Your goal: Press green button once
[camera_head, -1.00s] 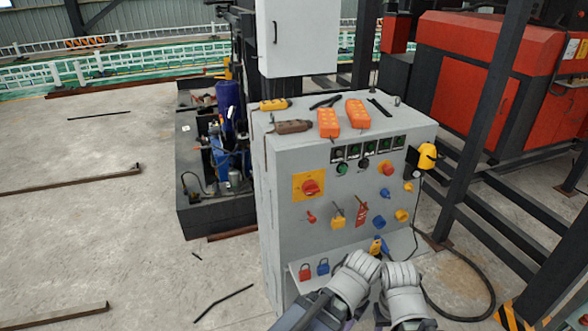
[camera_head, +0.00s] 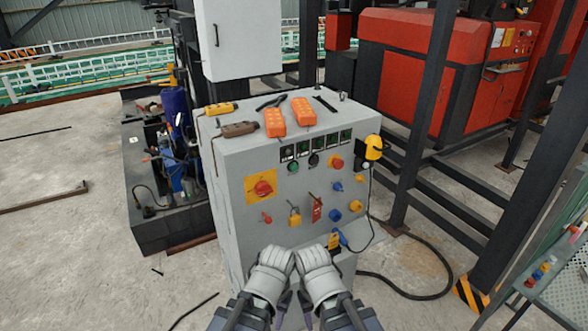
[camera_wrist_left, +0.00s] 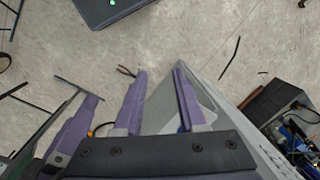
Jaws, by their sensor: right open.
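The green button (camera_head: 293,167) sits on the sloped front of the grey control cabinet (camera_head: 240,225), in the row under the small green-lit displays. A black knob (camera_head: 314,160) and a red button (camera_head: 337,163) are to its right. My left gripper (camera_head: 283,306) and my right gripper (camera_head: 305,306) hang low in front of the cabinet, below the green button and apart from it; my wrists mostly hide them. In the left wrist view my left gripper (camera_wrist_left: 160,80) is open and empty over the floor. My right gripper is open.
A yellow-backed red switch (camera_head: 263,188), padlocks (camera_head: 295,216) and blue and yellow knobs (camera_head: 336,215) crowd the cabinet front. Orange remotes (camera_head: 275,122) lie on top. Black frame posts (camera_head: 425,120) stand at the right, and a hose (camera_head: 405,292) lies on the floor.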

